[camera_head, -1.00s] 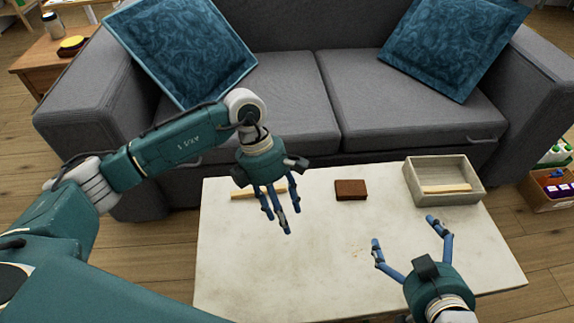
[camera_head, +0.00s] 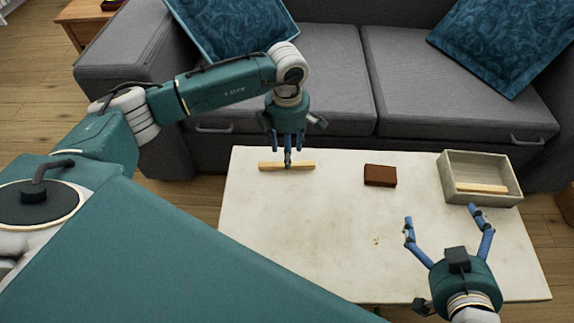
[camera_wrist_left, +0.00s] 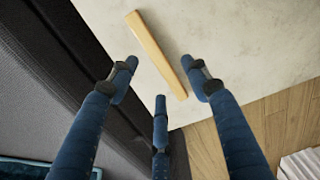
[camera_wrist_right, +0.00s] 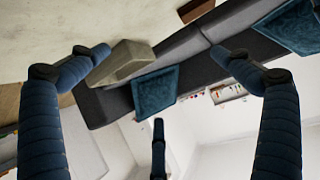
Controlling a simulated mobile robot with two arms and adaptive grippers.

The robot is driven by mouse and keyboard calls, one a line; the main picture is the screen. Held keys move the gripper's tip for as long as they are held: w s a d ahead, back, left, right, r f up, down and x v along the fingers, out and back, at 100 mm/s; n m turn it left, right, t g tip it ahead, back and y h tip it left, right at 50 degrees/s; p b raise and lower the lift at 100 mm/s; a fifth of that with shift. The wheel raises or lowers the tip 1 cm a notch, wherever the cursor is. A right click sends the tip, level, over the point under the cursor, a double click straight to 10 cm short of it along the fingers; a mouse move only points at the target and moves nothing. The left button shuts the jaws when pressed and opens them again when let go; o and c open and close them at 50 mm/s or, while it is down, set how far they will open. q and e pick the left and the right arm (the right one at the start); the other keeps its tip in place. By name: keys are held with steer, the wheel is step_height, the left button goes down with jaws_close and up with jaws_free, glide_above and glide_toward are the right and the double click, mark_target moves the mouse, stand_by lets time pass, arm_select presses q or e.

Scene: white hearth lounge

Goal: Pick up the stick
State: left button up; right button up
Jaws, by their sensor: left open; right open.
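A light wooden stick (camera_head: 268,166) lies flat near the far left edge of the white table (camera_head: 300,230). In the left wrist view the stick (camera_wrist_left: 155,52) lies ahead of the spread fingertips, free of them. My left gripper (camera_head: 287,158) is open above the stick, pointing down, its fingers covering part of it in the head view. Its three fingers also show in the left wrist view (camera_wrist_left: 160,85). My right gripper (camera_head: 443,215) is open and empty over the near right of the table. A second wooden stick (camera_head: 480,188) lies in the grey box (camera_head: 455,195).
A brown block (camera_head: 380,176) lies between the first stick and the box. Small crumbs (camera_head: 376,240) lie mid-table. A grey sofa (camera_head: 320,80) with blue cushions (camera_head: 500,40) stands close behind the table's far edge. The table's left front is clear.

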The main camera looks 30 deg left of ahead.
mark_target(303, 164)
arm_select(q)
step_height(303, 164, down, 5)
steer(key=shift+w+a+r+b, duration=0.1)
steer(key=shift+w+b, duration=0.05)
steer(key=shift+b, duration=0.6)
steer(key=c, duration=1.2)
arm_select(e)
steer(key=w+a+r+t+y, duration=0.1)
steer(key=w+a+r+t, duration=0.1)
steer(key=r, duration=0.6)
steer(key=shift+w+r+t, duration=0.15)
steer(key=shift+w+t, duration=0.65)
steer(key=shift+t, duration=0.3)
